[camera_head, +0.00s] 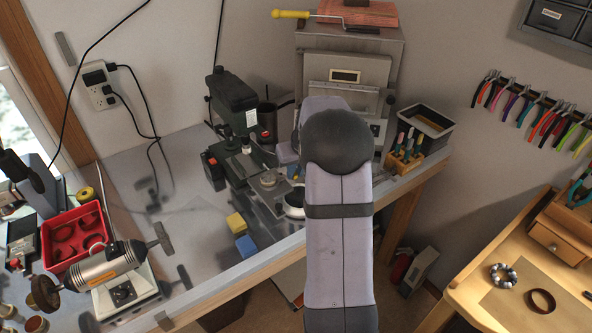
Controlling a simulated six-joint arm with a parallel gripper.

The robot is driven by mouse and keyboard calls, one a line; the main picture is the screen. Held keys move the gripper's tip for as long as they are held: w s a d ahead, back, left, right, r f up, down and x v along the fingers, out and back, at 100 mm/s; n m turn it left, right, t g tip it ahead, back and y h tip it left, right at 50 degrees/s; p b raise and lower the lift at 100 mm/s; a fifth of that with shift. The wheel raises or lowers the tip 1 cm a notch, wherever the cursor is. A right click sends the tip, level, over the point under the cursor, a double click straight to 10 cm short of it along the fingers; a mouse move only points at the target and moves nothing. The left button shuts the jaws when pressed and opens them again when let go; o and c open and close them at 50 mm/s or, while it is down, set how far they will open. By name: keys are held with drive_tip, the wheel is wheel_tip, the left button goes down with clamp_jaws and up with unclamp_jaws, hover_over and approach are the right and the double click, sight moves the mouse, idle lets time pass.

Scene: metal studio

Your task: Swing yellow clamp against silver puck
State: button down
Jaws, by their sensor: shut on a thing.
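A small silver puck (269,180) sits on the dark machine (243,165) in the middle of the workbench. No yellow clamp can be told for sure. My arm rises from the bottom of the picture and bends just right of the puck. My wrist shows partly at the left of the elbow, close to the puck. My jaws are hidden behind the arm or lost in the dark clutter, and whatever they hold cannot be seen.
A cabinet (360,75) and a tool rack (407,146) stand behind the arm. At the left are a red tray (76,237) and a motor tool (112,265). The bench front edge (270,259) runs below the blocks. Bare bench lies left of the machine.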

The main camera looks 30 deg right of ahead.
drive_tip(key=c, duration=1.7)
unclamp_jaws()
drive_tip(key=shift+r, duration=0.15)
drive_tip(key=shift+b+v, duration=1.25)
drive_tip(key=shift+v, duration=2.3)
drive_tip(key=shift+s, duration=0.1)
